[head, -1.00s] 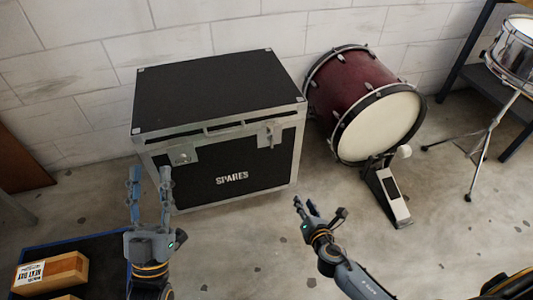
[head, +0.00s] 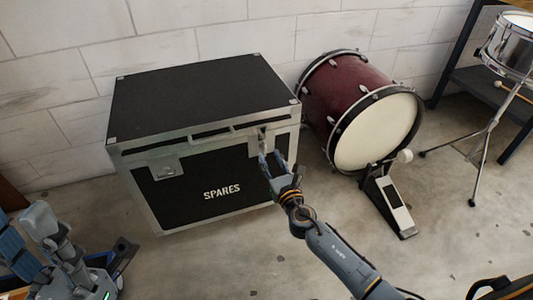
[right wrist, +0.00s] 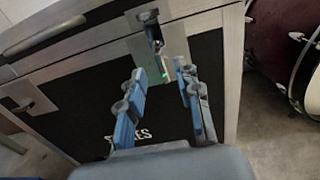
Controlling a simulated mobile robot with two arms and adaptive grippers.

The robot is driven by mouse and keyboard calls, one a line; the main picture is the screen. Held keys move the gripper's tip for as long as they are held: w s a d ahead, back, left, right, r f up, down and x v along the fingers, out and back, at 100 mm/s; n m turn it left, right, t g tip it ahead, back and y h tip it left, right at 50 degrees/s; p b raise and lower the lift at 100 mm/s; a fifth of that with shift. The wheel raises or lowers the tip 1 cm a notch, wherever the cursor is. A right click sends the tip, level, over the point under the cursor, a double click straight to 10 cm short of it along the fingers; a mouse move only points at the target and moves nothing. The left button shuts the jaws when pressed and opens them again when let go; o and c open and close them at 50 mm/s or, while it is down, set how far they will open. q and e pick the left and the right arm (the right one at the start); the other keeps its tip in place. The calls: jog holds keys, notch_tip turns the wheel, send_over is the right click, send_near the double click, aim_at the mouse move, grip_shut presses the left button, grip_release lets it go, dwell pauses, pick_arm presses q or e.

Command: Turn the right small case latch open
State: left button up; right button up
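The black case (head: 190,95) marked SPARES stands closed against the wall, with metal edges. Its right small latch (head: 261,136) is on the front near the right corner, partly hidden by my right gripper (head: 271,158). In the right wrist view the latch (right wrist: 154,32) hangs from its plate just ahead of the fingertips. My right gripper (right wrist: 162,76) is open, one finger on each side of the latch's lower end; I cannot tell whether either touches it. The left latch (head: 167,170) sits on the front's left side. My left gripper (head: 50,240) is at the lower left, its opening unclear.
A red bass drum (head: 355,105) with a pedal (head: 392,205) stands right of the case. A snare drum (head: 512,45) on a stand is at the far right. The floor in front of the case is mostly clear.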

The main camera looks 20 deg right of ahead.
aim_at(265, 148)
jog(key=shift+w+a+b, duration=0.1)
jog(key=shift+w+b, duration=0.25)
jog(key=shift+w, duration=1.7)
grip_shut()
